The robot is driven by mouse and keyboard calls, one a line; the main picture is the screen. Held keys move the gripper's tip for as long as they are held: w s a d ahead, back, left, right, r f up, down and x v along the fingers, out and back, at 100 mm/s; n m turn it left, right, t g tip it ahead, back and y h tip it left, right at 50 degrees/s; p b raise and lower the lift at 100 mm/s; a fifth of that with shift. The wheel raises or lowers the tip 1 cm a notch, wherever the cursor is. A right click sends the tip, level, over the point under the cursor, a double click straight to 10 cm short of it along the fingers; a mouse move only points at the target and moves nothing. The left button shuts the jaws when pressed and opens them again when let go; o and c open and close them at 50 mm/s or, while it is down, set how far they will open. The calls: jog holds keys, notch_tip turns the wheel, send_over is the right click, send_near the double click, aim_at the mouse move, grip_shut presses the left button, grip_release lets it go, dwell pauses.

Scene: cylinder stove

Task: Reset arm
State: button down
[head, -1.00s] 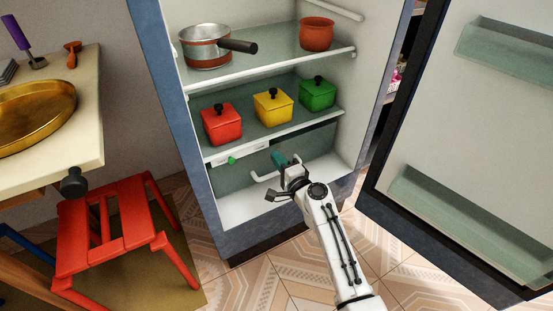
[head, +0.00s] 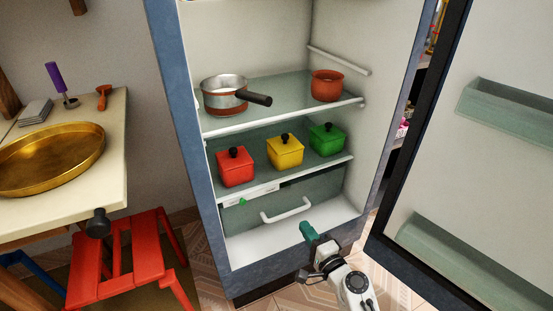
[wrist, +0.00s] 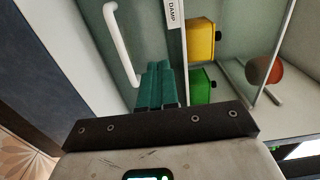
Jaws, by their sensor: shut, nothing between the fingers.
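My gripper (head: 308,232) is in front of the open fridge, low near the bottom compartment. Its green fingers are together and hold nothing. The wrist view shows the closed fingers (wrist: 158,84) pointing towards the drawer front, beside the white drawer handle (wrist: 122,45). In the head view the handle (head: 286,210) is up and to the left of the fingertips, and a gap shows between them.
The fridge door (head: 455,130) stands open on the right. Shelves hold red (head: 236,168), yellow (head: 286,151) and green (head: 327,139) boxes, a saucepan (head: 224,96) and a red-brown pot (head: 327,86). A red stool (head: 120,260) and a table with a gold tray (head: 60,170) are left.

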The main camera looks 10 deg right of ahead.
jog(key=s+d+f+n+g, duration=0.1)
jog(key=s+f+n+g, duration=0.4)
jog(key=s, duration=0.5)
jog(key=s+f+n+g, duration=0.2)
jog(key=s+n+g, duration=0.4)
jog(key=s, duration=0.5)
jog(key=s+d+r+n+g+h, duration=0.25)
jog(key=s+d, duration=0.35)
jog(key=s, duration=0.4)
jog(key=s+d+r+n+g+h, duration=0.1)
jog(key=s+d+g+h, duration=0.3)
jog(key=s, duration=0.6)
notch_tip(320, 180, up, 34)
jog(key=d+t+p, duration=0.1)
jog(key=p, duration=3.3)
jog(key=shift+w+f+y, duration=0.15)
jog(key=shift+w+y, duration=0.2)
